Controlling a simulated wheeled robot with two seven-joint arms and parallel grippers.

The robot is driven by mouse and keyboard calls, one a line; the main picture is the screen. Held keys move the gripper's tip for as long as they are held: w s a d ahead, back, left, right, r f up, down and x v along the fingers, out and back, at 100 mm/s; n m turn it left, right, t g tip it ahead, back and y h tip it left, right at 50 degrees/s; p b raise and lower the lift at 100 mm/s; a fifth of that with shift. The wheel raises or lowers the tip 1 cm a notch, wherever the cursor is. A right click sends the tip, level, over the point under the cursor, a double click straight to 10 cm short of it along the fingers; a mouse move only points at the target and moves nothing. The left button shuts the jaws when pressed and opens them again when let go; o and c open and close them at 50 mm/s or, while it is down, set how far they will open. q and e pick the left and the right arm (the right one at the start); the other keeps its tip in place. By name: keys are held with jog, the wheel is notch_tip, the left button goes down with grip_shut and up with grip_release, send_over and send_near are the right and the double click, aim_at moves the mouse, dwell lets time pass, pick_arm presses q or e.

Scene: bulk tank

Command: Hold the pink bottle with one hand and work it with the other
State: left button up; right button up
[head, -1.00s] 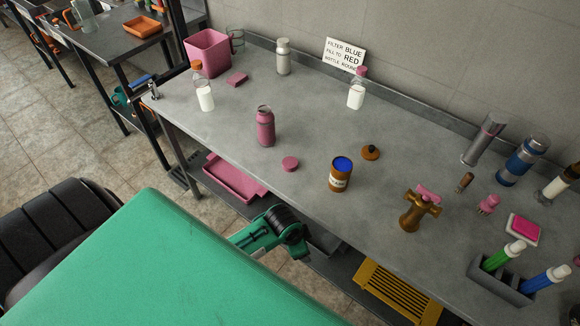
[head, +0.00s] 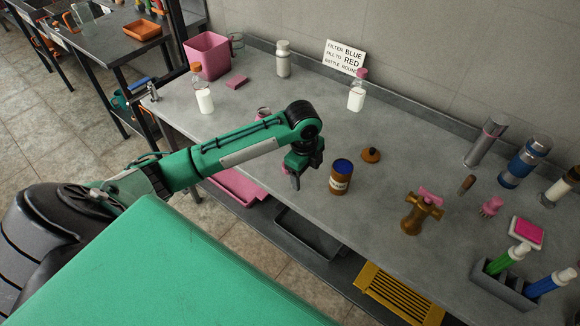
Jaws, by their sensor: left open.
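The pink bottle stands on the grey bench, mostly hidden behind my left forearm; only its top (head: 263,112) shows above the arm. My left gripper (head: 294,181) is open and points down over the front part of the bench, right of the pink bottle and left of the brown jar. I see nothing held in it. The round pink lid on the bench is almost wholly hidden behind this gripper. My right gripper is not in view.
A brown jar with blue contents (head: 340,178) stands close right of my left gripper. A brass valve with a pink handle (head: 418,212) is farther right. At the back stand a pink bin (head: 207,55), a white bottle (head: 283,58) and a pink-capped bottle (head: 356,95).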

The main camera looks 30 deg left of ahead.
pick_arm(q)
jog(key=w+a+r+m, duration=0.1)
jog(key=w+a+r, duration=0.4)
jog(key=a+r, duration=0.2)
jog(key=shift+a+m+g+y, duration=0.3)
jog(key=shift+a+m+g, duration=0.1)
jog(key=shift+a, duration=0.5)
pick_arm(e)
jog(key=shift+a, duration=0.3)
pick_arm(q)
notch_tip(320, 180, down, 8)
jog(key=shift+f+p, duration=0.25)
jog(key=shift+p, duration=0.35)
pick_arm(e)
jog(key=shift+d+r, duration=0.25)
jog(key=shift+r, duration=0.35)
pick_arm(q)
jog(key=shift+f, duration=0.1)
